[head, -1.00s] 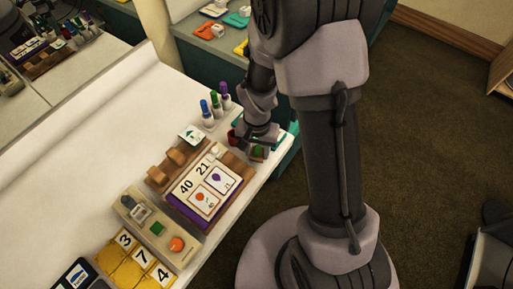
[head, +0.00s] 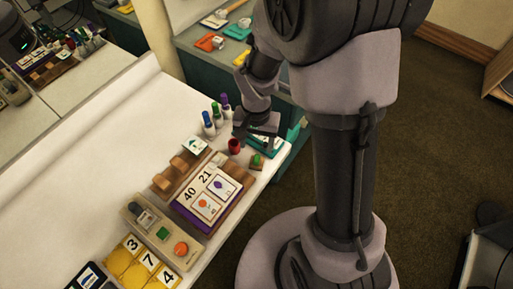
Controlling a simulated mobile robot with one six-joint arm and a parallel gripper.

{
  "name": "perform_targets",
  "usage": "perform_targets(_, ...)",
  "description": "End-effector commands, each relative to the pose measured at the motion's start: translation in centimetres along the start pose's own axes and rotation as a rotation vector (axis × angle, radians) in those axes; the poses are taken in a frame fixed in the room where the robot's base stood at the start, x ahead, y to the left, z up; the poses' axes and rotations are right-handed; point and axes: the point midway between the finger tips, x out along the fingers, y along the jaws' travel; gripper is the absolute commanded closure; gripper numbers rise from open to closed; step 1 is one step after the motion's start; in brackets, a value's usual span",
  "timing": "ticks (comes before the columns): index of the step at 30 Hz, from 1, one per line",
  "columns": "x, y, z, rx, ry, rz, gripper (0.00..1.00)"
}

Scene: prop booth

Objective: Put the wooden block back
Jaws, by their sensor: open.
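A small wooden block (head: 256,161) with a green top face sits at the right end of the white table, near its edge. My gripper (head: 256,139) is open and empty, just behind the block in the picture and apart from it. Its fingers hang over a teal item (head: 266,148), which they partly hide. A small red cup (head: 234,146) stands just left of the block.
A wooden rack (head: 242,181) holds cards numbered 40 and 21. Several coloured-cap bottles (head: 216,115) stand behind. A beige button box (head: 160,232) and yellow number tray (head: 128,262) lie front left. The white table's left side is clear.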

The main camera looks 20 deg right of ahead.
Motion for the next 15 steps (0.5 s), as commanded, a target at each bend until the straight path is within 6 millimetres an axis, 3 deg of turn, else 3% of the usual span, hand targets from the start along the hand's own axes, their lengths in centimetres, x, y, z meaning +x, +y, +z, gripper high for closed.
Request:
perform_targets(1,-1.3,0.0,-0.1,-0.001,0.002,-0.001,0.38)
perform_targets(5,-2.6,0.0,0.0,-0.001,0.006,-0.005,0.38)
perform_targets(7,-4.8,-0.1,0.2,-0.006,0.031,-0.028,0.38)
perform_targets(11,-12.8,0.4,2.5,-0.036,0.136,-0.132,0.38)
perform_targets(12,-15.3,0.8,3.8,-0.050,0.173,-0.171,0.38)
perform_targets(15,-20.0,1.9,7.4,-0.092,0.261,-0.264,0.38)
